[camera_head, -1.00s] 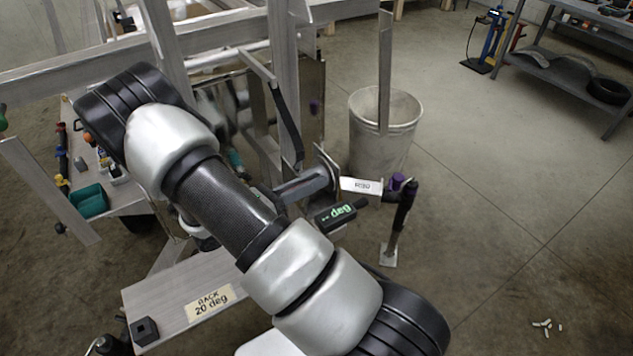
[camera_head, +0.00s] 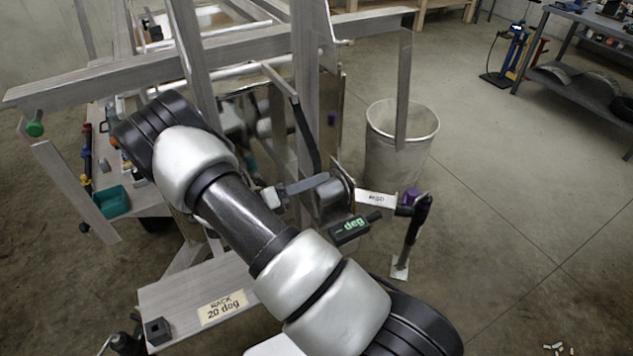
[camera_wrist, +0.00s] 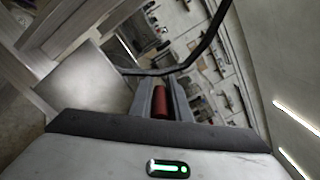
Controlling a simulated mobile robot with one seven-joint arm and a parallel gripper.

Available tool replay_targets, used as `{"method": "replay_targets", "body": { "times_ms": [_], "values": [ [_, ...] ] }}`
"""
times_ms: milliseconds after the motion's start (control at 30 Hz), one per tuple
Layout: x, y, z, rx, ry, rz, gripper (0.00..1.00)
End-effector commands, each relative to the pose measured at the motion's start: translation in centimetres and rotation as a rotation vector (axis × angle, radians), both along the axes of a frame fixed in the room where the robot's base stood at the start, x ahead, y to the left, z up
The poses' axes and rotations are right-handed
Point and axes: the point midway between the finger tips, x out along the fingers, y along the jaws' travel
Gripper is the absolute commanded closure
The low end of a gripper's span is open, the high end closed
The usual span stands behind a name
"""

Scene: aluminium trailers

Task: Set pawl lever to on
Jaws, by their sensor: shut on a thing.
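In the wrist view my gripper (camera_wrist: 161,100) has its two grey fingers on either side of a red cylindrical grip (camera_wrist: 161,102), which appears to be the pawl lever's end. The fingers are closed on it. In the head view my arm covers much of the middle, and the red grip does not show there. The winch (camera_head: 335,198) is just right of my forearm, with a crank arm (camera_head: 376,198) and black handle (camera_head: 414,228). Which position the pawl lever is in cannot be told.
A black strap (camera_head: 306,135) runs down to the winch. A dark box with a green "deg" display (camera_head: 355,228) sits below it. A "20 deg" labelled beam (camera_head: 180,300) lies in front. A grey bin (camera_head: 385,165) stands behind.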

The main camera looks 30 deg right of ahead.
Motion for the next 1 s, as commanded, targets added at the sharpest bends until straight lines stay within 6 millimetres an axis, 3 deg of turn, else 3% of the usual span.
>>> {"method": "replay_targets", "body": {
  "times_ms": [367,400,467,1000],
  "values": [
    [-0.37,0.01,-0.72,0.009,0.010,-0.004,1.00],
    [-0.36,0.01,-0.75,0.009,0.010,-0.004,0.77],
    [-0.32,0.02,-0.68,0.009,0.009,-0.003,0.67],
    [-0.07,0.21,-0.30,0.005,0.002,0.000,0.66]
  ]
}}
